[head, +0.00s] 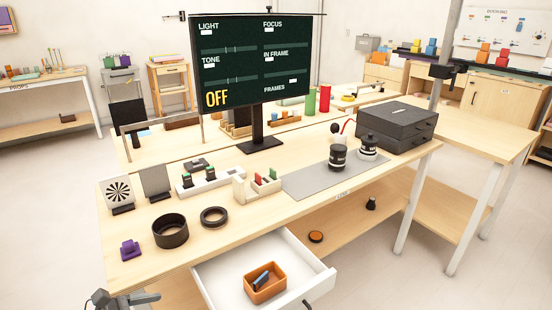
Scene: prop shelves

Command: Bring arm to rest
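Part of my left arm and gripper (146,299) shows at the bottom left edge, low in front of the workbench (120,245) and left of the open drawer. It is cut off by the frame, so I cannot tell whether its fingers are open or shut. It appears apart from the objects on the bench. My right gripper is not in view.
A white drawer (222,285) stands pulled out, holding an orange box (266,292). A purple block (130,250), black rings (170,231), a grey mat (305,181) with two lenses, a dark case (395,125) and a screen (252,65) reading OFF stand on the bench.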

